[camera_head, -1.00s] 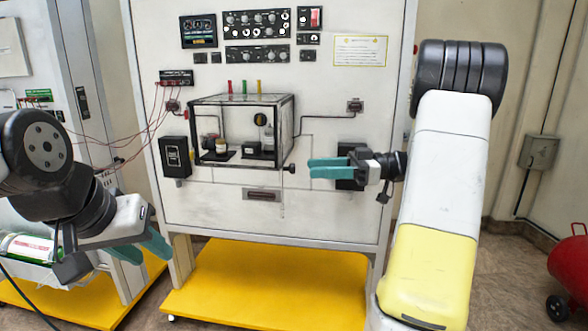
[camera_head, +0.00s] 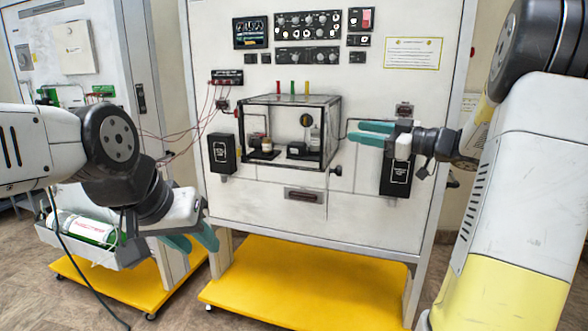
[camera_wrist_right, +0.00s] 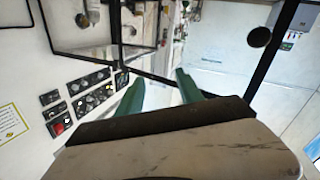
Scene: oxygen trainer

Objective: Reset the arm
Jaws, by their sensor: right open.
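My right gripper (camera_head: 376,133) is open and empty in front of the right part of the white trainer panel (camera_head: 262,200), to the right of the glass-walled box. Its teal fingers also show apart in the right wrist view (camera_wrist_right: 160,88), with nothing between them. My left gripper (camera_head: 192,240) hangs low at the left, fingers pointing down and right, in front of the panel's lower left edge. Its teal fingers appear apart, and I see nothing held between them.
The glass-walled box (camera_head: 288,101) with small items inside sits on the panel's middle. Black boxes (camera_head: 222,154) flank it. A yellow base (camera_head: 310,280) lies below. A green-and-white cylinder (camera_head: 85,228) lies in a tray at the left. Thin red cables hang near the left arm.

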